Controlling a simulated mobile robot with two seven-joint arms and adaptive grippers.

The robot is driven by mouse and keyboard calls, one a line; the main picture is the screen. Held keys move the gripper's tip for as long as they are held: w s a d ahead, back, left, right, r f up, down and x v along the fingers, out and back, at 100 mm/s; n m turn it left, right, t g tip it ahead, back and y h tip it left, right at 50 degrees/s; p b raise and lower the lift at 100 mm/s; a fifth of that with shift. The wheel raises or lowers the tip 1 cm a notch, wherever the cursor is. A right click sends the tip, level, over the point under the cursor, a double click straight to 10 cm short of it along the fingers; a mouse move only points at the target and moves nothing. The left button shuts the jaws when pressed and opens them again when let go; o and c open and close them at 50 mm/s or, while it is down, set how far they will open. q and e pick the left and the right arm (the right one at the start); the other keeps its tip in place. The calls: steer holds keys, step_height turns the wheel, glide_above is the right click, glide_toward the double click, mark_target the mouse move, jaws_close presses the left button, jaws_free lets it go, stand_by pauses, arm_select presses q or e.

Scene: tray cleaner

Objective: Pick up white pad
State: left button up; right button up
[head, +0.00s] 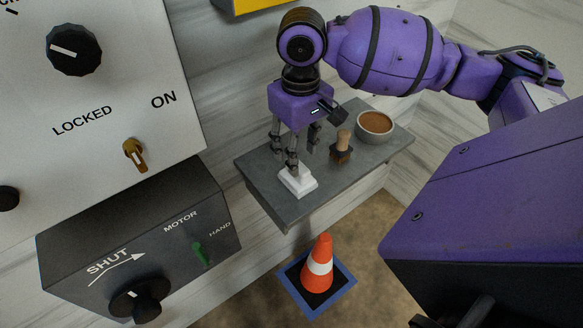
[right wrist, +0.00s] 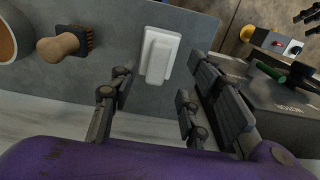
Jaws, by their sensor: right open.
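The white pad (head: 303,188), a block with a narrower raised top, lies on the grey shelf (head: 270,196) near its front left part. In the right wrist view the pad (right wrist: 160,56) lies just beyond the fingertips. My right gripper (head: 294,156) points down at the pad from above, with its fingers spread. It also shows in the right wrist view (right wrist: 160,82), open and with nothing between the fingers. One finger overlaps the pad's back edge in the head view; I cannot tell whether it touches. My left gripper is not seen.
A wooden-handled brush (head: 341,148) and a bowl of brown contents (head: 375,123) stand on the shelf, right of the gripper. A control box (head: 140,245) with a knob and green lever is at left. An orange cone (head: 319,262) stands below the shelf.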

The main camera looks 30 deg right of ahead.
steer(key=f, duration=0.2)
steer(key=shift+s+f, duration=0.2)
steer(key=shift+f, duration=0.1)
steer(key=f, duration=0.1)
steer(key=w+f, duration=0.1)
steer(key=f, duration=0.1)
steer(key=shift+d+f, duration=0.1)
steer(key=shift+f, duration=0.2)
steer(key=c, duration=0.6)
jaws_close()
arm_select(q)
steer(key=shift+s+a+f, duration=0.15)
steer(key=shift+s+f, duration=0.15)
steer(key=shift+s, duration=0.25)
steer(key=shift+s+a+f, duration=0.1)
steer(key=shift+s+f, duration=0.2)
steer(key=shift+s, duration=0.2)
arm_select(e)
steer(key=shift+r, duration=0.1)
